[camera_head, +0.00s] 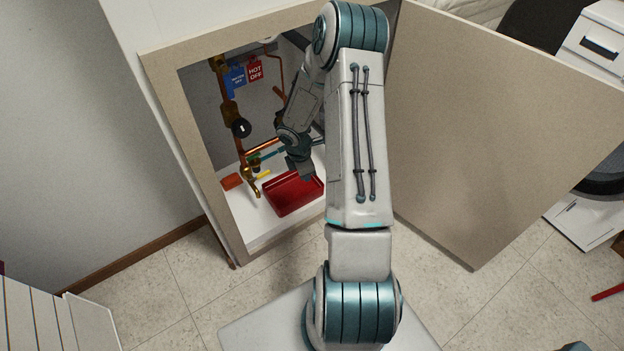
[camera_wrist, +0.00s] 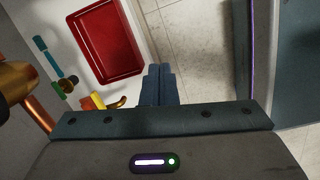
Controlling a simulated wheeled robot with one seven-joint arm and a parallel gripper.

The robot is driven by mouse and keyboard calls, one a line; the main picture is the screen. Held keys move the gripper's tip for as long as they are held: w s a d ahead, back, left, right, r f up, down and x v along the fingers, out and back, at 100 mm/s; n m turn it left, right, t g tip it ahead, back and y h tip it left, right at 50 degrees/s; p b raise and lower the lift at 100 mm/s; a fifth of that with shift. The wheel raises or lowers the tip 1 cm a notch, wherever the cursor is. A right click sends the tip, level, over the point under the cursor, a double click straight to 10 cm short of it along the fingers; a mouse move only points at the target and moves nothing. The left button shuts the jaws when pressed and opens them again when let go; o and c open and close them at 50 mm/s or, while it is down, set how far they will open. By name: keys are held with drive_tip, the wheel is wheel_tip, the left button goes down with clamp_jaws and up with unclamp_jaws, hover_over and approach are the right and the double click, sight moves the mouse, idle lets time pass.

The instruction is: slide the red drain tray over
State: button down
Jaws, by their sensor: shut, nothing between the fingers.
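The red drain tray (camera_head: 291,195) lies on the white cabinet floor, inside the open cabinet, and looks empty. In the wrist view the tray (camera_wrist: 106,40) is at the upper left, cut off by the top edge. My gripper (camera_head: 303,173) is above the tray's back right part in the head view, partly hidden by my own arm. In the wrist view my gripper (camera_wrist: 159,72) has its two fingers together with nothing between them. The fingertips are near a corner of the tray; I cannot tell whether they touch it.
Copper pipes (camera_head: 228,100) with a black round gauge (camera_head: 241,128) and a brass valve (camera_head: 250,183) stand left of the tray. Blue and red tags (camera_head: 255,71) hang at the back. The open door (camera_head: 490,130) is at the right. An orange item (camera_head: 231,182) lies left.

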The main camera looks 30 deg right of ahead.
drive_tip(key=c, duration=1.6)
unclamp_jaws()
drive_tip(key=shift+r, duration=0.2)
drive_tip(key=shift+o, duration=0.2)
drive_tip(key=s+a+r+m, duration=0.3)
drive_tip(key=s+r+m, duration=0.1)
drive_tip(key=r, duration=0.4)
drive_tip(key=s+a+r+m, duration=0.3)
drive_tip(key=r, duration=0.6)
drive_tip(key=s+a+r+m, duration=0.3)
drive_tip(key=s+r+m, duration=0.1)
drive_tip(key=r, duration=0.4)
drive_tip(key=s+a+r+m+t+y, duration=0.1)
drive_tip(key=s+a+r+m, duration=0.3)
drive_tip(key=s, duration=0.5)
drive_tip(key=a+r, duration=0.1)
drive_tip(key=a, duration=0.1)
drive_tip(key=shift+a+m+y, duration=0.3)
drive_tip(key=shift+m+y, duration=0.1)
